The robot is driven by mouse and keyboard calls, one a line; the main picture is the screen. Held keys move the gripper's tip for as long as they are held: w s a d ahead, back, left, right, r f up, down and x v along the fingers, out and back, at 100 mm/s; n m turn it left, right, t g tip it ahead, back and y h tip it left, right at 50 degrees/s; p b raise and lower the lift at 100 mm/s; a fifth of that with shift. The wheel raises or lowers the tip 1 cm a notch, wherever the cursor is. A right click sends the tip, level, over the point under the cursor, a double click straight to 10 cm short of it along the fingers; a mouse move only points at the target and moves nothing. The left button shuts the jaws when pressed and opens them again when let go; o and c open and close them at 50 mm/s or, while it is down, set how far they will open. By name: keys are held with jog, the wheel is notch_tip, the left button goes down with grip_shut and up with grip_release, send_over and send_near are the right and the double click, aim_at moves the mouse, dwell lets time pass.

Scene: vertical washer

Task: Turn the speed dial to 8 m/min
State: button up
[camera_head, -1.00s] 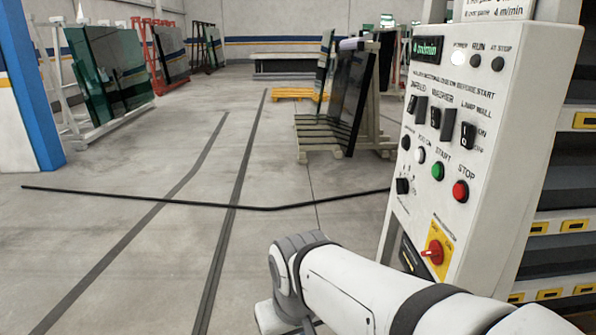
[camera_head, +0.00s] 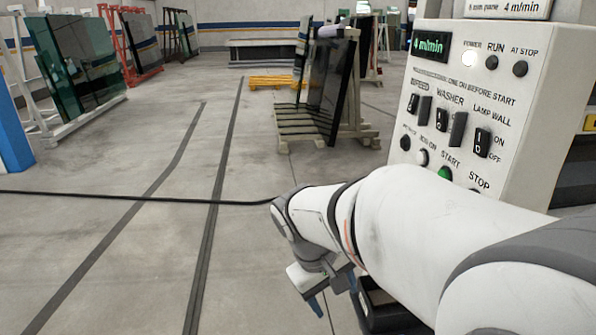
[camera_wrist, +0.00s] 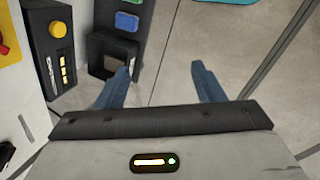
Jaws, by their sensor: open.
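The white control panel (camera_head: 455,105) stands at the right in the head view. Its green display (camera_head: 430,45) reads 4 m/min. The speed dial is hidden behind my arm in the head view, and I cannot make it out in the wrist view. My gripper (camera_head: 334,295) hangs left of the panel, pointing down, apart from the panel face. In the wrist view its two blue fingers (camera_wrist: 160,68) are spread wide with nothing between them.
The wrist view shows a yellow button (camera_wrist: 57,29) on a black box, a blue button (camera_wrist: 127,21) and a red switch (camera_wrist: 4,47) at the left edge. Glass racks (camera_head: 310,125) stand further back. A black cable (camera_head: 150,197) crosses the open floor.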

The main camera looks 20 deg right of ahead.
jog(key=w+d+r+n+g+h+p, duration=0.2)
jog(key=w+d+r+h+p, duration=0.15)
jog(key=w+d+h, duration=0.55)
jog(key=w+d+r+n+g+h+p, duration=0.25)
jog(key=w+d+r+h, duration=0.35)
jog(key=w, duration=0.4)
jog(key=s+d+f+y+p, duration=0.1)
jog(key=d+p, duration=0.1)
jog(key=d, duration=0.6)
jog(key=shift+s+d+f+t, duration=0.15)
jog(key=shift+s+f+t, duration=0.15)
jog(key=shift+s+t, duration=0.1)
jog(key=shift+m, duration=0.25)
jog(key=shift+c, duration=0.4)
jog(key=c, duration=0.9)
